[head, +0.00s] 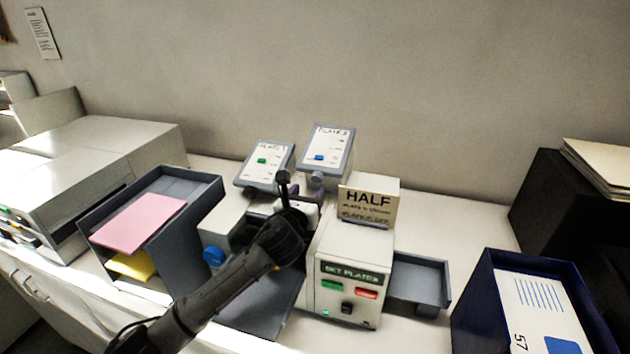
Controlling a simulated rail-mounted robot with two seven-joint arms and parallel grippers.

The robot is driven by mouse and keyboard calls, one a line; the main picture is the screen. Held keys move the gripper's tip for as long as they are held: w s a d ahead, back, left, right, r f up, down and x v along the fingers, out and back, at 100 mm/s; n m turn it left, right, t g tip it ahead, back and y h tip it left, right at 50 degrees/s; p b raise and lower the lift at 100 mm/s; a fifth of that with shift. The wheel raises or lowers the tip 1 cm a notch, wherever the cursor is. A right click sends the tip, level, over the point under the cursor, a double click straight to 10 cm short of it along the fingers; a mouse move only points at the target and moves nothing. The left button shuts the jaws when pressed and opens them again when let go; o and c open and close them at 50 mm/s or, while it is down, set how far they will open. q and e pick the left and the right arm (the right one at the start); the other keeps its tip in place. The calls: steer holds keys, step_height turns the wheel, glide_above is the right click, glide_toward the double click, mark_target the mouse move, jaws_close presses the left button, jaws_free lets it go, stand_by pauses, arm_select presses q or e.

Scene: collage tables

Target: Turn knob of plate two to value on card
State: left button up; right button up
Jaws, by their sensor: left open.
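The plate two panel (328,148) is a tilted white board in a grey frame, with a scale and a blue marker. A small grey knob (318,181) shows below it. The card (368,203) reads HALF in large letters, with smaller lines that are hard to read. It stands on the white machine. My left gripper (291,190) is open and appears empty, in front of and below the two panels. It is left of the card. My arm hides part of the machine. Whether a finger touches the knob cannot be told. My right gripper is not in view.
The plate one panel (264,164) with a green marker stands left of plate two. The machine front (346,291) has green and red buttons. A grey tray (420,282) is at its right, a blue bin (487,300) further right. A grey tray with pink paper (138,224) is left.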

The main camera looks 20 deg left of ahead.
mark_target(316, 180)
arm_select(q)
steer(key=w, duration=0.4)
steer(key=shift+w, duration=0.2)
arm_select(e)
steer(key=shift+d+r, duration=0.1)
arm_select(q)
steer(key=shift+w+a, duration=0.1)
steer(key=shift+w, duration=0.75)
steer(key=c, duration=0.9)
steer(key=shift+r+p, duration=0.15)
steer(key=shift+p, duration=0.35)
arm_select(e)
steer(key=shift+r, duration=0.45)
arm_select(q)
steer(key=shift+n+h+p, duration=0.3)
steer(key=shift+n+p, duration=0.05)
steer(key=shift+n, duration=0.15)
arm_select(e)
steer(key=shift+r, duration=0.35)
arm_select(q)
steer(key=shift+f, duration=0.2)
